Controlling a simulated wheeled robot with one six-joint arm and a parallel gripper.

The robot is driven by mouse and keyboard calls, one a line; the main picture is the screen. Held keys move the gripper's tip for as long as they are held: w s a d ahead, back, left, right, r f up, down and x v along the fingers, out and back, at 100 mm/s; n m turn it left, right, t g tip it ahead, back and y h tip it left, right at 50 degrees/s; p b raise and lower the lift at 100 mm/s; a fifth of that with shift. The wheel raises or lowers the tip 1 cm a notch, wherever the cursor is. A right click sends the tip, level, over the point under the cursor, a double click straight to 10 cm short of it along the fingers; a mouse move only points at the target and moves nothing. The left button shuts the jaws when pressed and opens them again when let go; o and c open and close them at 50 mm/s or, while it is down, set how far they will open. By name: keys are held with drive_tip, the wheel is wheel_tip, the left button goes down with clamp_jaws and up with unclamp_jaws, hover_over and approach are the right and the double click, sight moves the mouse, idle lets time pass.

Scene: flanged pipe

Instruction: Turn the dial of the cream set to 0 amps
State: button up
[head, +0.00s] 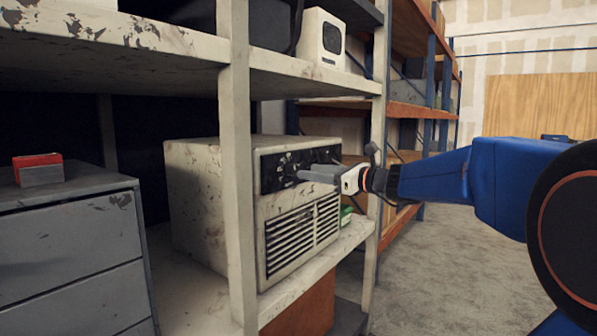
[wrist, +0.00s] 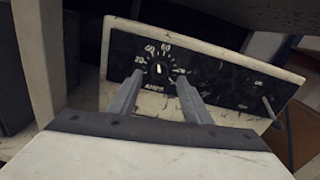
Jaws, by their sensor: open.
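The cream set (head: 205,200) is a worn cream metal box on the lower shelf, with a black control panel and a louvred grille. In the wrist view its panel (wrist: 215,75) is tilted. The dial (wrist: 160,69) is a dark knob with a pale mark, ringed by a white scale with AMPS below. The mark looks roughly upright, toward 40 to 60; I cannot read it exactly. My gripper (head: 312,174) is open in front of the panel. In the wrist view its fingers (wrist: 160,84) lie either side of the dial; contact is unclear. The dial is not distinct in the head view.
A cream shelf post (head: 238,160) stands left of my gripper, and a shelf board (head: 300,76) runs above the set. A thin lever or knob (wrist: 268,107) sticks out at the panel's right. A grey drawer cabinet (head: 70,255) stands left. Open floor (head: 440,260) lies right.

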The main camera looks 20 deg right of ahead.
sight(295, 169)
drive_tip(key=shift+x, duration=2.9)
drive_tip(key=c, duration=1)
